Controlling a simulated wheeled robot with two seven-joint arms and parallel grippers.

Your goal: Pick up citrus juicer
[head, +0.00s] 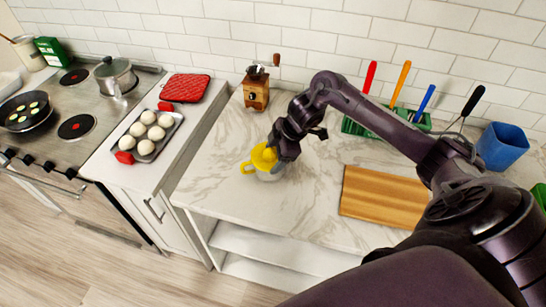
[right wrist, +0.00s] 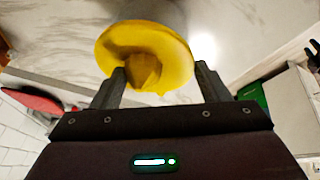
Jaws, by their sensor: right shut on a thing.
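The citrus juicer (head: 265,163) has a yellow top with a handle at the left and a clear lower part. In the head view it is at the counter's left front area; I cannot tell whether it touches the counter. My right gripper (head: 279,157) reaches it from the right. In the right wrist view, the yellow juicer top (right wrist: 147,50) with its ridged cone sits between the two fingers of my right gripper (right wrist: 158,80), which is shut on it. My left gripper is not in view.
A wooden coffee grinder (head: 256,92) stands behind the juicer. A cutting board (head: 382,197) lies to the right. A green holder with several colored-handled tools and a blue cup (head: 502,146) stand at the back right. A tray of buns (head: 147,136) and the stove are at left.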

